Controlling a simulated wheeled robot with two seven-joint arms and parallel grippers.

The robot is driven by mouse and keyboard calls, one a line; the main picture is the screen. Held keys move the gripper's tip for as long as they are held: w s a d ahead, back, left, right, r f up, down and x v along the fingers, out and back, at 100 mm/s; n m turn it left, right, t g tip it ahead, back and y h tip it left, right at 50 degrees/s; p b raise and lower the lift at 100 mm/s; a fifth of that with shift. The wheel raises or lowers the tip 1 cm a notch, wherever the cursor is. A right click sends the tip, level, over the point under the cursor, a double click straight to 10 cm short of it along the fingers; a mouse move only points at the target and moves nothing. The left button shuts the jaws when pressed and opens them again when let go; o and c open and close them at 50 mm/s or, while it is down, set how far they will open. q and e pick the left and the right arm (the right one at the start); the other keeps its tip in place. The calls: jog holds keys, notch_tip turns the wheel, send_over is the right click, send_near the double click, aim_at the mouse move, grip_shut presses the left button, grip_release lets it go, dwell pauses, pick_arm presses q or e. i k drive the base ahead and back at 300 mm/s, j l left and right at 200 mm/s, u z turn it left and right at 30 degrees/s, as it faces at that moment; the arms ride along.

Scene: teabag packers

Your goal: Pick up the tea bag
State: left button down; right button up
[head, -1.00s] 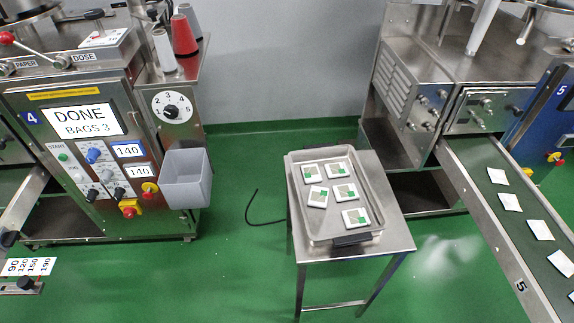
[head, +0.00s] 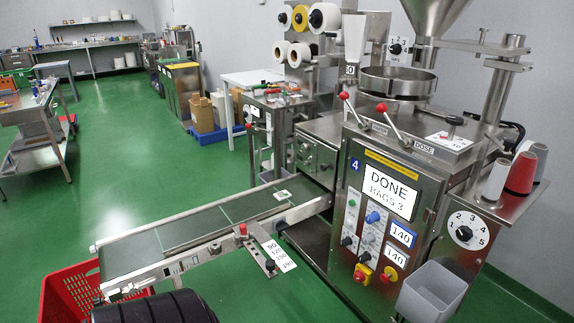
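A single small tea bag (head: 283,195), white with a green patch, lies flat on the conveyor belt (head: 215,212) near the machine end. The belt runs out to the left from the packing machine (head: 375,240), which is marked 4 and whose screen reads "DONE BAGS 3". Neither of my grippers shows in the head view, so I cannot see whether they hold anything.
A red crate (head: 68,280) stands below the belt's outer end, partly cut off. A black ribbed object (head: 150,307) is at the bottom edge. A grey bin (head: 432,292) hangs on the machine's right side. Green floor is open at the left.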

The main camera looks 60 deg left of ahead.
aim_at(281, 196)
jog(key=u, duration=1.85)
jog(key=i+l+u, duration=0.2)
jog(key=i, duration=0.15)
jog(key=j, duration=0.1)
